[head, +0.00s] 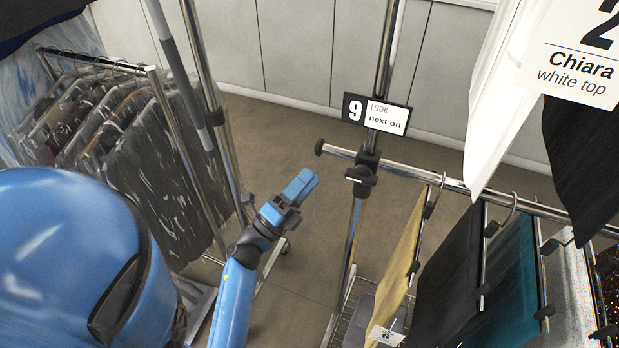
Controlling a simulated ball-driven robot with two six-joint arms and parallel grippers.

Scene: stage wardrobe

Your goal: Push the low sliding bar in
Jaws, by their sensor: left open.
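The low sliding bar (450,183) is a chrome rail running from the middle of the head view to the lower right. Its left end sticks out past a black clamp (362,174) on the upright post and carries a dark round end knob (320,146). My left gripper (304,182) is open, with nothing seen between its fingers. It shows below and slightly left of the knob, apart from it in the picture; I cannot tell the depth gap. My right gripper is out of view.
Garments on hangers (450,265) hang from the bar right of the post. A rack of plastic-covered clothes (155,165) stands at left. Bare floor (295,125) shows between the racks.

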